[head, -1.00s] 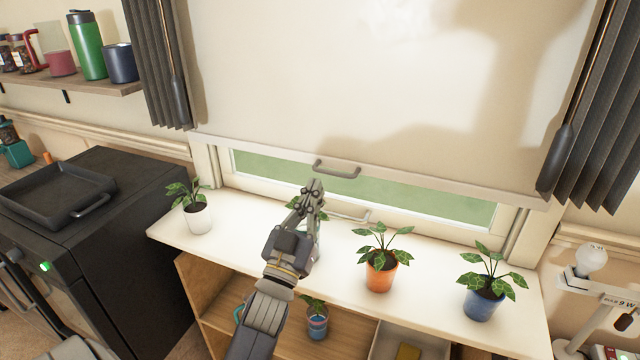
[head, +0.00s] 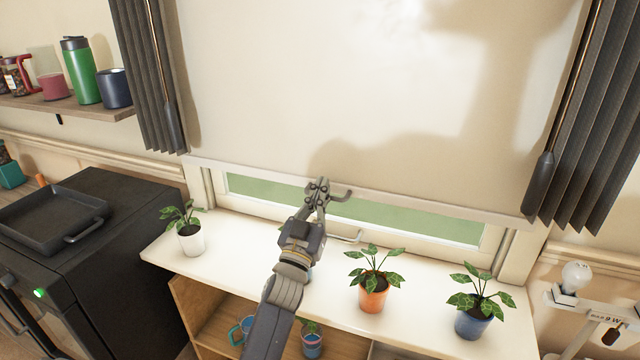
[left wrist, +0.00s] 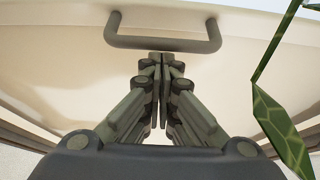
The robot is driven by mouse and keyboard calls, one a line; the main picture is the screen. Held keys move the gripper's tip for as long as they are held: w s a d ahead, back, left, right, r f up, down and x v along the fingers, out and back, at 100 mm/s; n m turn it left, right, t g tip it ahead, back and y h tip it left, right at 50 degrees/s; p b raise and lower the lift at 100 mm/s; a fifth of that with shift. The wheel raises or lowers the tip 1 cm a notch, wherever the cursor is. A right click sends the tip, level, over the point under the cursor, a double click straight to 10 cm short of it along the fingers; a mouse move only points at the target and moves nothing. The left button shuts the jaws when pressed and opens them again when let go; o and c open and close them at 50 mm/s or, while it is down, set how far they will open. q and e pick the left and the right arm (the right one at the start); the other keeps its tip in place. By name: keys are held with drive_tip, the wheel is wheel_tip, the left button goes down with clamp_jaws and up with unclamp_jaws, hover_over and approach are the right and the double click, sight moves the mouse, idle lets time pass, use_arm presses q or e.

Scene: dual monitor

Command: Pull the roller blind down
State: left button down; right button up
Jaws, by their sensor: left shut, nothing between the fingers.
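The cream roller blind (head: 330,90) hangs most of the way down the window, with a strip of green (head: 400,218) showing below its pale bottom bar. My right gripper is not in view.
Potted plants stand on the white sill: a white pot (head: 191,238), an orange pot (head: 373,292) and a blue pot (head: 474,320). A leaf (left wrist: 278,128) is close on the right in the left wrist view. Dark curtains (head: 585,130) flank the blind.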

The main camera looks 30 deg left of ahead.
use_arm(q)
drive_tip(key=shift+f, duration=0.35)
drive_tip(key=shift+f, duration=0.1)
